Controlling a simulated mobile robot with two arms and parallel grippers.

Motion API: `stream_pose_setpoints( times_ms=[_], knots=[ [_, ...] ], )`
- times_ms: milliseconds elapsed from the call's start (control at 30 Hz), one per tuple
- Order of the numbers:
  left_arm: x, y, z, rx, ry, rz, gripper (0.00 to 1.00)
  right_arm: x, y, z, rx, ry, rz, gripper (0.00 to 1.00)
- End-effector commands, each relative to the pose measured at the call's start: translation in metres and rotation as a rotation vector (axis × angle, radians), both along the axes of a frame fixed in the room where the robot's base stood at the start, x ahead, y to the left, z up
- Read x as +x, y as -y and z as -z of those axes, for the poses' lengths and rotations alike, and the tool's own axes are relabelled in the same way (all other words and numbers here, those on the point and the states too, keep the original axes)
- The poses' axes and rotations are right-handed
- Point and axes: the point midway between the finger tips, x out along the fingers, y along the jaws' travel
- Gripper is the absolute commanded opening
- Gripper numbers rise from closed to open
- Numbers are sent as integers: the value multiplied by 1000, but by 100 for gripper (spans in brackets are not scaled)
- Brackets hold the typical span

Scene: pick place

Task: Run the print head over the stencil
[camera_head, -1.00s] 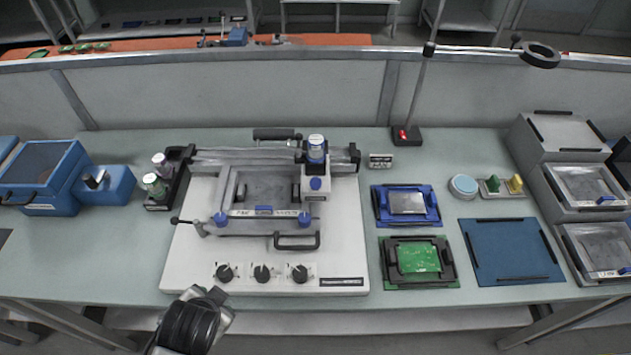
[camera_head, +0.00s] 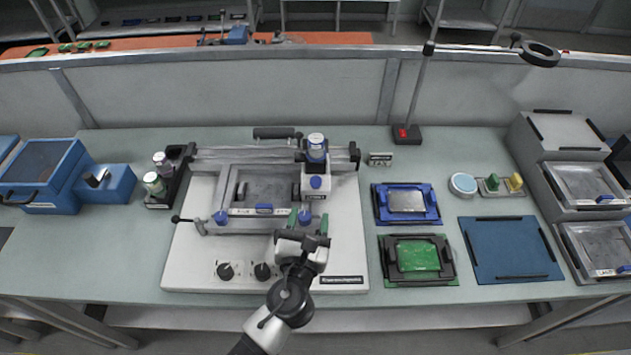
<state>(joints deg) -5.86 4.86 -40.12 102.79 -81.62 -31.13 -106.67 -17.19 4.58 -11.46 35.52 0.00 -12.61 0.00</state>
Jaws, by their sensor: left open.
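The stencil printer (camera_head: 190,250) is a white base on the bench at centre left. Its stencil (camera_head: 265,190) is a grey sheet in a metal frame with blue knobs at the front corners. The print head (camera_head: 316,182), with a blue and white top, sits at the right end of the rail (camera_head: 230,155) behind the stencil. My left gripper (camera_head: 308,221) is open and empty over the front right of the frame, near the right blue knob. It hides the front handle and one dial. My right gripper is out of view.
To the right lie a blue fixture (camera_head: 407,203), a green circuit board (camera_head: 418,256) in a black holder and a blue mat (camera_head: 511,250). Grey drawers (camera_head: 565,135) stand far right. Blue boxes (camera_head: 45,175) stand at left. A lamp stand (camera_head: 407,134) is behind.

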Motion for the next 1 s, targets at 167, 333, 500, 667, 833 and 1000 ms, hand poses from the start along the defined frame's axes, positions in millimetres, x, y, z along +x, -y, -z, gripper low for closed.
stream_pose_setpoints(
  times_ms=[167,333,500,667,833,1000],
  knots=[
    [34,5,-3,-3,1,-3,53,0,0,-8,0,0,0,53],
    [65,10,-3,-5,0,-4,53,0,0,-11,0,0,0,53],
    [86,13,-1,-7,-2,-4,53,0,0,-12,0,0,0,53],
    [93,14,-1,-7,-3,-5,53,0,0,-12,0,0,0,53],
    [94,14,0,-8,-3,-4,53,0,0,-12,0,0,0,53],
    [94,14,0,-8,-3,-4,39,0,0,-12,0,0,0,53]
  ],
)
